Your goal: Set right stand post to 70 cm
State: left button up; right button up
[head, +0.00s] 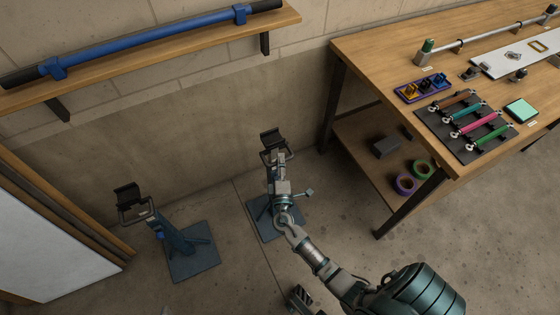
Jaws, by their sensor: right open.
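The right stand (262,226) is upright on the floor near the wall, with a blue square base and a dark cradle (271,138) on top. My right gripper (275,158) is open, at the upper post just below the cradle. My wrist and forearm hide most of the post, so I cannot tell whether the fingers touch it. A small lever or knob (309,192) sticks out to the right of the post. The left stand (178,238) is to the left, with its own blue base and dark cradle (128,196). My left gripper is not in view.
A wooden workbench (375,48) with tools and shock-like parts stands at the right; its lower shelf (352,150) holds tape rolls. A wall shelf (190,48) carries a blue bar (150,40). A white-faced panel (45,245) is at the left. The floor between the stands is clear.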

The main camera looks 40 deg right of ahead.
jog(key=v, duration=1.1)
jog(key=shift+s+a, duration=0.15)
jog(key=shift+f, duration=0.1)
